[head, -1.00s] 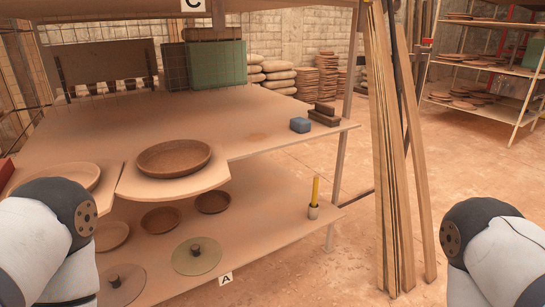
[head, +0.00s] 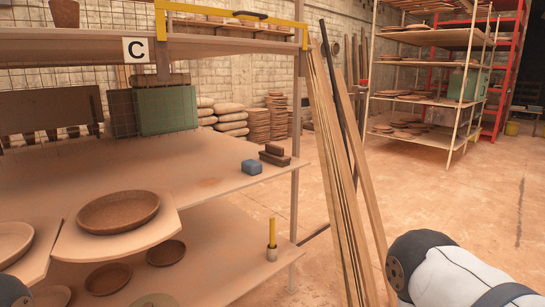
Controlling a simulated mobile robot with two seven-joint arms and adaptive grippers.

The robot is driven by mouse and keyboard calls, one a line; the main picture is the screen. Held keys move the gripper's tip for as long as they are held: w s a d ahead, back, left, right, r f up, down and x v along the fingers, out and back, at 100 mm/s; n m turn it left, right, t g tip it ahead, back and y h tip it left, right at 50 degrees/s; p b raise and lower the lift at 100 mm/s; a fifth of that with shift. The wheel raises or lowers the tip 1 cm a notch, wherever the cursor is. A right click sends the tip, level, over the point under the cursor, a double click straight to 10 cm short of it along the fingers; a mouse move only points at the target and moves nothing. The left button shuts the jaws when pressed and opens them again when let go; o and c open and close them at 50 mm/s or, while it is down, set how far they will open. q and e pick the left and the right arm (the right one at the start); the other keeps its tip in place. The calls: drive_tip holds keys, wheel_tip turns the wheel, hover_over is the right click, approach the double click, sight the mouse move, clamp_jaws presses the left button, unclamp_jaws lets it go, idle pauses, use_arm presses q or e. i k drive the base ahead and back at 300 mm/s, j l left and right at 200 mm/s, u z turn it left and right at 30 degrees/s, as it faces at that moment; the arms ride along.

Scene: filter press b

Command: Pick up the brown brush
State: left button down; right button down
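Two dark brown blocky items lie close together near the right end of the middle shelf board (head: 215,165). The rear brown item (head: 275,150) and the front brown item (head: 273,159) look like brushes or blocks; I cannot tell which is the brown brush. Neither gripper is in view; only parts of my arms show at the lower left and lower right, well apart from the brown items.
A brown dish (head: 118,211) stands on the board's front left. A yellow stick in a small holder (head: 271,254) stands on the lower shelf. Long wooden planks (head: 340,180) lean right of the shelf. Open floor (head: 450,200) lies farther right, before a rack (head: 440,90).

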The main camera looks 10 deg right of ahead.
sight(272, 154)
drive_tip(key=i+l+u, duration=0.45)
drive_tip(key=l, duration=0.2)
drive_tip(key=i+l+u, duration=0.2)
drive_tip(key=l, duration=0.2)
drive_tip(key=i+l+u, duration=0.25)
drive_tip(key=l, duration=0.15)
drive_tip(key=k, duration=0.1)
